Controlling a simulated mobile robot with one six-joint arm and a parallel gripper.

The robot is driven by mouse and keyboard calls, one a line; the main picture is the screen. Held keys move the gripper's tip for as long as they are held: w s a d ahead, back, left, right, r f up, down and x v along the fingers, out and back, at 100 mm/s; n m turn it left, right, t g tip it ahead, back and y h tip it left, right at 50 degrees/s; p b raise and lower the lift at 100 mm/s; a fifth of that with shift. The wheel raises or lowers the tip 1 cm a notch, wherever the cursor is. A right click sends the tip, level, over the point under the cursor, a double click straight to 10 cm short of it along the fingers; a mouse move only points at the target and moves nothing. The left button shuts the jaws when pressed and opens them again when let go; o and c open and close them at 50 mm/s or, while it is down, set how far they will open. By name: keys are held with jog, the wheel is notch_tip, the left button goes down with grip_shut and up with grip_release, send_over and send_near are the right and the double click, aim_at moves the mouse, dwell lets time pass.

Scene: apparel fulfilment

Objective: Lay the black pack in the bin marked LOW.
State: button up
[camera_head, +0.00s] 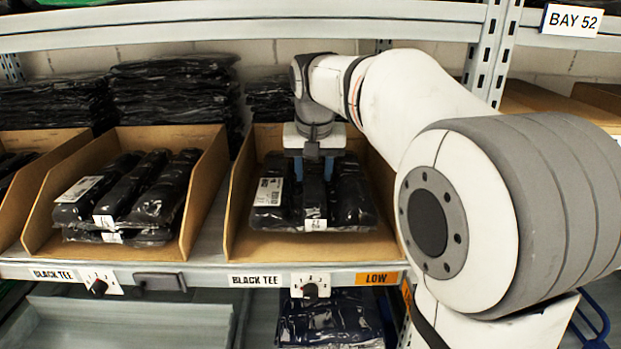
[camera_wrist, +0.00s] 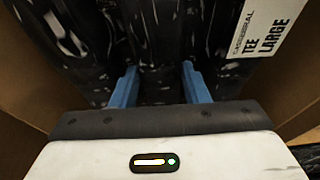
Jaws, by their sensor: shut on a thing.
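The bin marked LOW (camera_head: 315,247) is an open cardboard bin at the middle of the shelf. An orange LOW tag (camera_head: 376,279) sits on the shelf edge below its right side. My gripper (camera_head: 313,170) reaches down into this bin. Its blue fingers (camera_wrist: 160,86) are shut on the black pack (camera_head: 314,200), which lies between other black packs. The held pack also shows between the fingers in the wrist view (camera_wrist: 158,50). A black pack (camera_head: 270,205) lies to its left and another (camera_head: 355,200) to its right. Whether the held pack rests on something is hidden.
A neighbouring cardboard bin (camera_head: 50,240) on the left holds several black packs. Stacks of black packs (camera_head: 175,90) stand behind the bins. A shelf beam (camera_head: 240,35) runs above, and an upright (camera_head: 490,55) stands at the right. The bin's side walls are close to the packs.

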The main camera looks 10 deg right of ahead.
aim_at(316, 207)
jog(key=shift+w+d, duration=0.1)
jog(key=shift+w, duration=0.5)
jog(key=shift+f+b, duration=0.35)
jog(key=shift+f, duration=1.4)
jog(key=shift+s, duration=0.1)
jog(key=shift+f, duration=0.2)
jog(key=o, duration=1.1)
jog(key=shift+r, duration=0.1)
jog(key=shift+s+r, duration=0.1)
jog(key=shift+r, duration=0.5)
jog(key=shift+s+a+r, duration=0.2)
jog(key=shift+s+r, duration=0.65)
jog(key=shift+r, duration=0.15)
jog(key=s, duration=0.3)
jog(key=s+a, duration=0.1)
jog(key=s, duration=0.3)
jog(key=s+a, duration=0.1)
jog(key=s, duration=0.2)
jog(key=shift+s+f, duration=0.1)
jog(key=shift+s, duration=0.3)
